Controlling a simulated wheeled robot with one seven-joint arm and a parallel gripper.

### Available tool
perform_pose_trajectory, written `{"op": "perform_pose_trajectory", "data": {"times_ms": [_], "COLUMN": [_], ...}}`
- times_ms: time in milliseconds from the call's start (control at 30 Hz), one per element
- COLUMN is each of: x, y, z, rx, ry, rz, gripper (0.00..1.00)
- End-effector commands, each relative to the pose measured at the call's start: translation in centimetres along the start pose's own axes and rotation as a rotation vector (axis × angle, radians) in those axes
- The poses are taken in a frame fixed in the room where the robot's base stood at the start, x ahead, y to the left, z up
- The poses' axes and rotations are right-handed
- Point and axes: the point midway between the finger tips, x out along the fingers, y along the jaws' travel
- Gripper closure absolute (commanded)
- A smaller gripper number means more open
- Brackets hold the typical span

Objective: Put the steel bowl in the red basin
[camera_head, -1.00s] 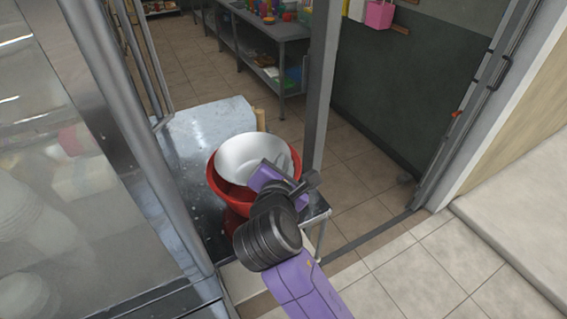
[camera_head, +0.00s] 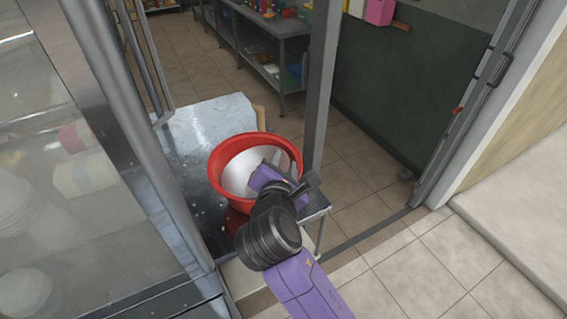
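The red basin (camera_head: 268,138) stands on a low metal table. The steel bowl (camera_head: 240,170) is inside the basin, below its rim and a little tilted. My gripper (camera_head: 262,172) reaches over the basin's near right rim to the right part of the bowl. My purple and black wrist hides the fingertips and the bowl's near right edge. I cannot see whether the fingers are open or shut on the bowl.
The metal table (camera_head: 203,125) has bare room behind the basin. A grey post (camera_head: 320,90) stands close to its right. A glass cabinet (camera_head: 90,180) is at the left. Shelves with colourful items (camera_head: 270,35) stand at the back.

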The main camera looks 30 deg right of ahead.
Motion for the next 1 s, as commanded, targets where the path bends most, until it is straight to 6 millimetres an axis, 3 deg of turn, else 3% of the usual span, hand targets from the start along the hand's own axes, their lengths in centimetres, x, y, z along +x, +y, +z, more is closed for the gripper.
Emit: {"op": "perform_pose_trajectory", "data": {"times_ms": [367,800,1000], "x": [-0.7,-9.7,-11.9], "y": [0.6,0.6,0.6], "z": [0.7,0.7,0.8], "rx": [-0.001,0.000,-0.001], "ry": [0.004,0.004,0.003], "rz": [-0.001,0.000,-0.001], "gripper": [0.66,0.66,0.66]}}
